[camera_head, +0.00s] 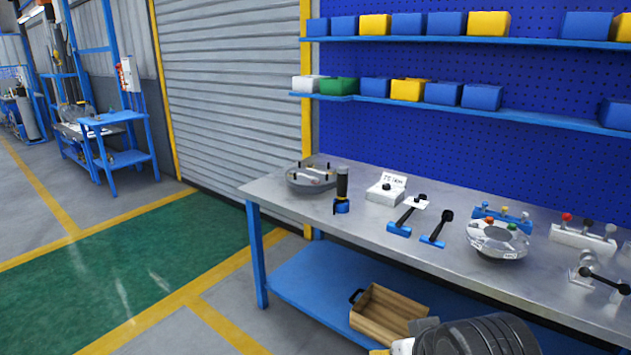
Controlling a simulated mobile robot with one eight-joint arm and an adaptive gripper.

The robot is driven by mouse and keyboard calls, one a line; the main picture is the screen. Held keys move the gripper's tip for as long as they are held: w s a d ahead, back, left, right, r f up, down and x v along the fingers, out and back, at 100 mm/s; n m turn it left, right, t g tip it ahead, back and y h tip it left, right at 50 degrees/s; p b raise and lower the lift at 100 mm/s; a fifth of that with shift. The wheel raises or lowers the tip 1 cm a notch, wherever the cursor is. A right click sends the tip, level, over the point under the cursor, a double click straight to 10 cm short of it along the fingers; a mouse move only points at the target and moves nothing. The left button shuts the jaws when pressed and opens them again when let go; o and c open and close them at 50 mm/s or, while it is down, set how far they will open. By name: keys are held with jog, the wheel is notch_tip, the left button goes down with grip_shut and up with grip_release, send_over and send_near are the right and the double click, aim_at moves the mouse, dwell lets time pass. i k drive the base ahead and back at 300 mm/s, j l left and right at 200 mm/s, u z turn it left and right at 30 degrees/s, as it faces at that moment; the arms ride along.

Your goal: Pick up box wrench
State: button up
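A grey metal workbench (285,200) runs along the wall. I cannot tell for sure which tool on it is the box wrench. Two T-shaped tools with blue ends and black knobs, one partly white (407,215) and one with a black handle (437,229), lie mid-bench. A small metal piece with a black bar (604,282) is at the right end. A dark ribbed part of my arm shows at the bottom edge. My gripper's fingers are not in view, and no gripper shows near the tools.
On the bench are a round grey dish (311,180), an upright black-handled tool (342,188), a white labelled box (386,189), a round flange (497,240) and knobbed blocks (583,238). A wooden crate (388,317) sits below. Green floor (125,275) is clear at left.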

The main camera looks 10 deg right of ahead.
aim_at(447, 216)
jog(key=i+z, duration=0.35)
jog(key=i, duration=0.15)
jog(key=i+j+z, duration=0.15)
jog(key=i+z, duration=0.25)
jog(key=i+j+z, duration=0.35)
jog(key=i, duration=0.2)
jog(key=i+j+z, duration=0.4)
